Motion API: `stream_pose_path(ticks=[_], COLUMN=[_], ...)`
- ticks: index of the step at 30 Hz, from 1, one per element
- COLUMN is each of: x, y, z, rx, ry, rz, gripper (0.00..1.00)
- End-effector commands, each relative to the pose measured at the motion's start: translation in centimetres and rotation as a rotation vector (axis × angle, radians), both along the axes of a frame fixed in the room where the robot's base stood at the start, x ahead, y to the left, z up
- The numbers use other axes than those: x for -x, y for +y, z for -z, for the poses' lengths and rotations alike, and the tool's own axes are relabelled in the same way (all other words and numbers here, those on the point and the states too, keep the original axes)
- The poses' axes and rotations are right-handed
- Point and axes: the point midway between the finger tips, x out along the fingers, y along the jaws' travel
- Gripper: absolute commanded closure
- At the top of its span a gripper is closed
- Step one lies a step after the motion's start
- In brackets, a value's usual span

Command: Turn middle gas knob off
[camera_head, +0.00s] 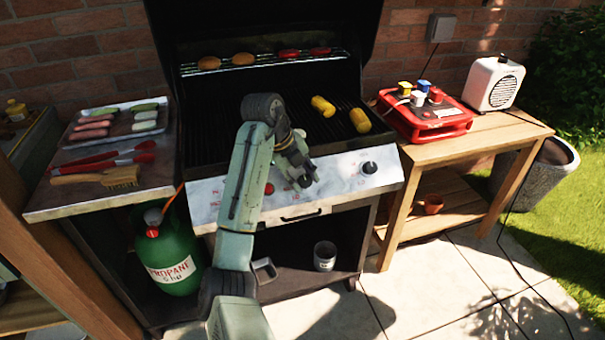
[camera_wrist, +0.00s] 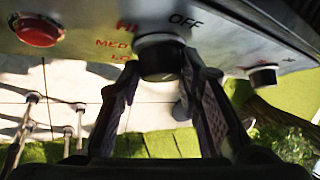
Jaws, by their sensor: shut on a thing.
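The middle gas knob (camera_wrist: 160,58) is dark and round, on the grill's metal front panel (camera_head: 340,170). In the wrist view, red HI, MED and LO marks and a dark OFF mark surround it. My gripper (camera_wrist: 162,72) has one finger on each side of this knob and is shut on it. In the head view my gripper (camera_head: 303,180) is at the middle of the panel and largely hides the knob. I cannot tell which mark the knob points at.
A red button (camera_wrist: 38,30) is left of the knob and another black knob (camera_wrist: 263,76) is to its right. The panel's handle (camera_head: 300,214) is below. A green propane tank (camera_head: 172,262) stands lower left. A wooden side table (camera_head: 450,148) adjoins the right.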

Motion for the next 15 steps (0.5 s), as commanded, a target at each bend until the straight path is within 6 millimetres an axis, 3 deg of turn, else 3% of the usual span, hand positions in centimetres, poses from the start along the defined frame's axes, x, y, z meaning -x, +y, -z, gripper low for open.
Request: stream_pose_path(ticks=[14, 15], x=[-0.22, -0.23], y=[-0.06, -0.06], z=[-0.21, -0.21], rx=[-0.006, -0.006], ry=[-0.008, -0.008], rz=[0.006, 0.006], gripper=[0.96, 0.65])
